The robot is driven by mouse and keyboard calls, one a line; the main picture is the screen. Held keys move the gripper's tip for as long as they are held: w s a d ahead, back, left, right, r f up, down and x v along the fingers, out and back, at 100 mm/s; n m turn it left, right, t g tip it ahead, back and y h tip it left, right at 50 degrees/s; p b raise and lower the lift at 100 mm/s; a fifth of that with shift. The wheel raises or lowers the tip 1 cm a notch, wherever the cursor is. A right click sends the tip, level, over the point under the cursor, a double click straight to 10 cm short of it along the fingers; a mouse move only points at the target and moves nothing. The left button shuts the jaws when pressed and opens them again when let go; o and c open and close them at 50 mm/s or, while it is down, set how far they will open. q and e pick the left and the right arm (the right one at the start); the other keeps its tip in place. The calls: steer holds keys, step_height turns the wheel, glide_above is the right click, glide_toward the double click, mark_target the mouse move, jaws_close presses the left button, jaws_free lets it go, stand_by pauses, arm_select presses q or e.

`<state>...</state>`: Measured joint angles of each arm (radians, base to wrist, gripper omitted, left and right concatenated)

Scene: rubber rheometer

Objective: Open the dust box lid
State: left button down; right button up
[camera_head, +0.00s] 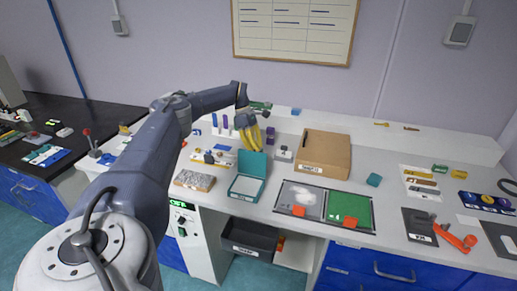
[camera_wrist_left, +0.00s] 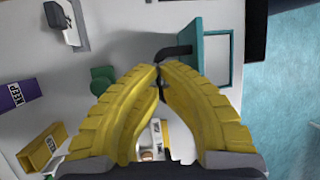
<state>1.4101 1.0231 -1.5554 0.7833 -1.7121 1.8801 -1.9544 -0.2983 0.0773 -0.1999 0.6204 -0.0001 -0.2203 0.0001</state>
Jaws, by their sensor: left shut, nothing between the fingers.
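A shallow teal box (camera_head: 246,188) with a pale inside sits near the front edge of the counter. I take it to be the dust box. Its teal lid (camera_head: 252,163) stands raised at the back of the box. In the left wrist view the lid (camera_wrist_left: 188,48) shows beside the box's rim (camera_wrist_left: 217,20), with a black bent handle (camera_wrist_left: 176,51) close to the fingertips. My left gripper (camera_head: 250,147), with yellow fingers, is just behind and above the lid. Its fingertips (camera_wrist_left: 159,69) meet and hold nothing. Whether they touch the handle I cannot tell. My right gripper is not in view.
A brown cardboard box (camera_head: 323,154) stands right of the lid. A tray with grey and green halves (camera_head: 326,204) lies in front of it. A foam-like grey block (camera_head: 194,180) lies to the left. A dark open bin (camera_head: 249,238) is below the counter edge.

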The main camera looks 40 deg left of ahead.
arm_select(q)
steer(key=shift+s+f, duration=0.15)
steer(key=shift+f, duration=0.1)
steer(key=c, duration=1.5)
jaws_free()
steer(key=shift+r, duration=0.2)
steer(key=v, duration=1.2)
